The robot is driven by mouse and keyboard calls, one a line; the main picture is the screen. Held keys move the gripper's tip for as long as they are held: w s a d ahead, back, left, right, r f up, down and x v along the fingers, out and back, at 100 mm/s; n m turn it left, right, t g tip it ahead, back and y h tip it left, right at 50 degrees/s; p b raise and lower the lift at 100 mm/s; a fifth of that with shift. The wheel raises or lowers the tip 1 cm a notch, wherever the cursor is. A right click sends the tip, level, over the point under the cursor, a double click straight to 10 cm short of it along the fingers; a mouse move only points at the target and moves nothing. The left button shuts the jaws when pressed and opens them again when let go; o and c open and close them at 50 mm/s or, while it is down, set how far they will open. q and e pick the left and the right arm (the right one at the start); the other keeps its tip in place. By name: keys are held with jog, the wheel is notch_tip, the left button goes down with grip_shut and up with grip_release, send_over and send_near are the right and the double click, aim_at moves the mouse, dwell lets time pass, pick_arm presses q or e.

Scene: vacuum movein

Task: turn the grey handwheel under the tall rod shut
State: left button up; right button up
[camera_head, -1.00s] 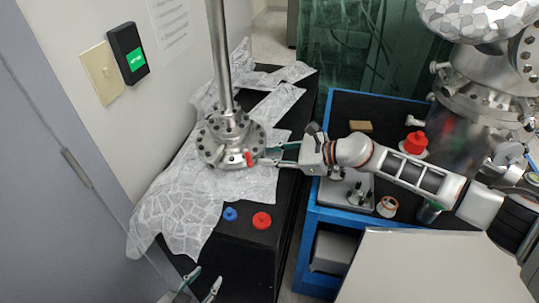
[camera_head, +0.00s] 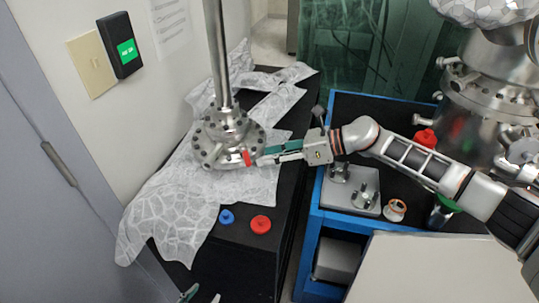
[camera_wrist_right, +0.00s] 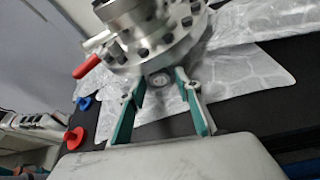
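The tall metal rod (camera_head: 218,55) rises from a round bolted steel flange (camera_head: 226,140) on the black bench. A small round grey part (camera_wrist_right: 160,80), which looks like the handwheel, sits low on the flange's side in the right wrist view. It is too small to make out in the head view. My right gripper (camera_head: 260,160) reaches in from the right at the flange's base. In the wrist view its fingers (camera_wrist_right: 160,84) are apart, one on each side of the grey part; contact is unclear. My left gripper (camera_head: 202,296) shows only two separated fingertips at the bottom edge.
A red handle (camera_head: 246,157) sits beside the right fingertips, on the flange. A blue knob (camera_head: 226,216) and a red knob (camera_head: 261,224) are on the bench front. Crumpled foil (camera_head: 170,210) surrounds the flange. A blue-framed cart (camera_head: 313,215) stands to the right.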

jog(key=v, duration=1.2)
dwell(0.3)
